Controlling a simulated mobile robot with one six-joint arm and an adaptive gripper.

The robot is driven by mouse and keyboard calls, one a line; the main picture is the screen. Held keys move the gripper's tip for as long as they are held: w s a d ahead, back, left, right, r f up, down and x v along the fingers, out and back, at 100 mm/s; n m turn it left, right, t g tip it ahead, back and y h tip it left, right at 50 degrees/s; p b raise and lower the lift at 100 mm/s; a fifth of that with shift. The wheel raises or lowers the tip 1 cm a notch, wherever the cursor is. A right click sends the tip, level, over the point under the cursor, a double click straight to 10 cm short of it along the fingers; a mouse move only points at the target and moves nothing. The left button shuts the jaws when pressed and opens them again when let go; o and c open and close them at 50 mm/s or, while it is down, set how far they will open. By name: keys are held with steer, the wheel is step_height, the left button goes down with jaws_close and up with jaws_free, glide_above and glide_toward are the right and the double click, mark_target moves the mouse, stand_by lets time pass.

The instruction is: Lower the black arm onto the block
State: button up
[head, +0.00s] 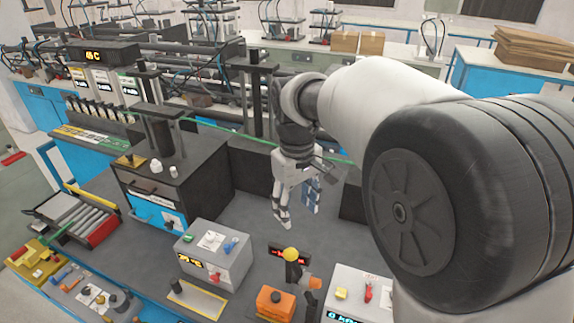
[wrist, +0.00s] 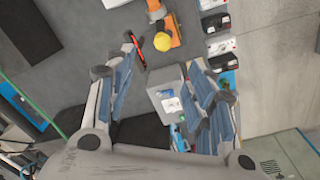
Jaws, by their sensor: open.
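In the head view, a dark arm (head: 293,272) with a yellow ball knob (head: 291,254) at its top stands up behind an orange block (head: 275,299). An orange piece (head: 314,283) is just right of it. In the wrist view the yellow knob (wrist: 162,41) lies beyond my fingertips, beside the orange block (wrist: 175,30); the knob hides most of the arm there. My gripper (head: 297,213) is open and empty, hanging above the bench behind the knob, apart from it. Its spread fingers also show in the wrist view (wrist: 161,62).
A small black display (head: 281,252) with red digits stands beside the knob. Grey boxes with controls stand left (head: 213,255) and right (head: 352,290). A black cabinet (head: 185,175) stands further left. The grey bench top (head: 245,215) below my gripper is mostly clear.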

mark_target(291, 250)
steer(key=f, duration=1.1)
steer(key=w+a+f, duration=0.1)
steer(key=f, duration=0.5)
steer(key=shift+f, duration=0.25)
steer(key=shift+c, duration=0.6)
jaws_close()
